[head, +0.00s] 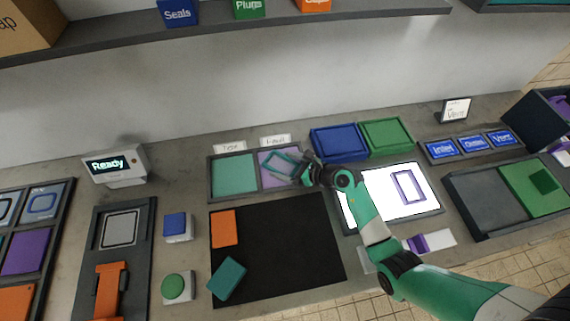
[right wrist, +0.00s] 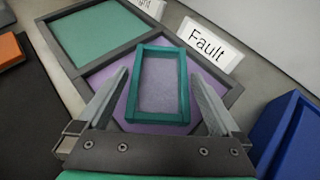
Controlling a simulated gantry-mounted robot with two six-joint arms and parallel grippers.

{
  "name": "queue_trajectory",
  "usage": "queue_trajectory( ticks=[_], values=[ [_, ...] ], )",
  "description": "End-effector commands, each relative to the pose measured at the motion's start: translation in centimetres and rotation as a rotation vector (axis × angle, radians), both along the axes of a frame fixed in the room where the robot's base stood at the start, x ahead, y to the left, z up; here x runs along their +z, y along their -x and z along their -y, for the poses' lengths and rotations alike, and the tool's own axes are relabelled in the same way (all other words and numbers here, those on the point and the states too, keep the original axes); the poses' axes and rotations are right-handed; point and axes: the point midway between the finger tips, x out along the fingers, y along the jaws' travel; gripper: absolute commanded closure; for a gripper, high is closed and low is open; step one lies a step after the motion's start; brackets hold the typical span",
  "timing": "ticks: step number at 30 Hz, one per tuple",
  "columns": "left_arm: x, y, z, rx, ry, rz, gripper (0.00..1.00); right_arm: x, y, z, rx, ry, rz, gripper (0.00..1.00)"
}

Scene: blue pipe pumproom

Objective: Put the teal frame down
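The frame also shows in the head view (head: 271,164), partly covered by my gripper. My right gripper (right wrist: 157,80) is open, with one finger on each side of the frame. Purple floor shows between the fingers and the frame's sides, so they look apart from it. In the head view my right gripper (head: 297,171) is over the compartment's right part. My left gripper is not in view.
A teal compartment (head: 233,175) adjoins on the left. Blue (head: 338,142) and green (head: 386,136) trays stand to the right. A black mat (head: 275,245) in front holds an orange block (head: 224,228) and a teal block (head: 227,279). A lit white panel (head: 425,205) bears a purple frame (head: 396,187).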

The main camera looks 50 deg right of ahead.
Motion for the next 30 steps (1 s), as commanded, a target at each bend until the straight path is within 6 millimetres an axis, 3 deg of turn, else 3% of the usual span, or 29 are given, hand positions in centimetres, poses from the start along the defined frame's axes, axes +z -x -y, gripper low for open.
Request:
queue_trajectory(
  ticks=[7,15,21,30],
  values=[
    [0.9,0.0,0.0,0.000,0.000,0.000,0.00,1.1,1.0,0.2,-0.001,0.000,-0.001,0.00],
    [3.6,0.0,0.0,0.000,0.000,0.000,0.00,4.3,6.5,1.2,-0.005,-0.001,0.000,0.00],
    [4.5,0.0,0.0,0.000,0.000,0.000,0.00,5.9,9.6,1.7,-0.002,0.000,0.001,0.00],
    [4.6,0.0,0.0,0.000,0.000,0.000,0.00,6.1,10.4,1.7,0.001,0.000,0.000,0.00]
  ],
)
